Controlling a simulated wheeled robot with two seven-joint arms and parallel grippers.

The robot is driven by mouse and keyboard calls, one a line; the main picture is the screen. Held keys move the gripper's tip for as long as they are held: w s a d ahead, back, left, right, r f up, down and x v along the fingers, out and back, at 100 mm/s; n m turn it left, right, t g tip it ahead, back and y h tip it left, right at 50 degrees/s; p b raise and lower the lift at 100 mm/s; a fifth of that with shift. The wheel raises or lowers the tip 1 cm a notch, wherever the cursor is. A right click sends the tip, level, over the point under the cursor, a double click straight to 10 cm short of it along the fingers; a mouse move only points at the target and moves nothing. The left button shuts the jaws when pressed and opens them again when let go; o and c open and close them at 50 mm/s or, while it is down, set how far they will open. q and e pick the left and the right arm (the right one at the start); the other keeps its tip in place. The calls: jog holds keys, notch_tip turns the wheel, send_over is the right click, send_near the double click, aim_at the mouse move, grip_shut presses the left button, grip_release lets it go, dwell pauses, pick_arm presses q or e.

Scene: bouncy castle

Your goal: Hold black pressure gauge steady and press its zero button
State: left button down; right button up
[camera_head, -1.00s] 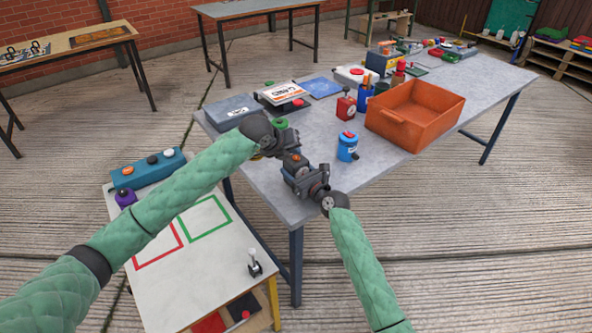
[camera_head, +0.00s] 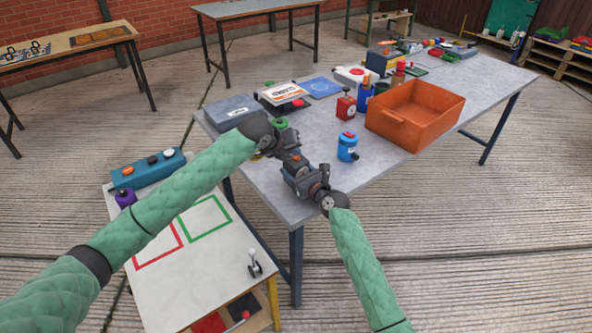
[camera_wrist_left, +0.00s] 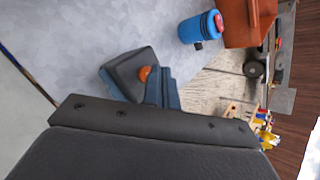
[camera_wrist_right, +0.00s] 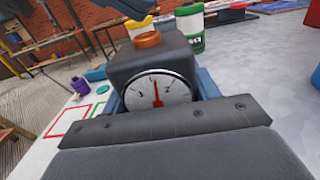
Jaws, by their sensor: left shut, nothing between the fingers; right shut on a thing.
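The black pressure gauge (camera_wrist_right: 150,60) has a white dial with a red needle and an orange button (camera_wrist_right: 148,39) on top. My right gripper (camera_wrist_right: 162,90) is shut on its body; its blue fingers show on both sides of the dial. In the head view the gauge (camera_head: 294,166) is held over the near table edge by my right gripper (camera_head: 299,174). My left gripper (camera_wrist_left: 162,84) is shut and empty, its blue fingertips right by the orange button (camera_wrist_left: 145,73), partly covering it. Whether they touch it cannot be told.
The grey table (camera_head: 262,183) holds a blue canister (camera_head: 347,147), an orange bin (camera_head: 415,115), a red item (camera_head: 345,105) and a grey case (camera_head: 232,110). A low table (camera_head: 190,265) with red and green outlines stands at the left. The grey surface around the canister is clear.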

aim_at(294, 161)
pick_arm(q)
jog(key=shift+f, duration=0.15)
jog(key=shift+f, duration=0.25)
dwell(0.7)
jog(key=shift+r, duration=0.4)
dwell(0.3)
notch_tip(294, 161, up, 6)
dwell(0.7)
dwell(0.5)
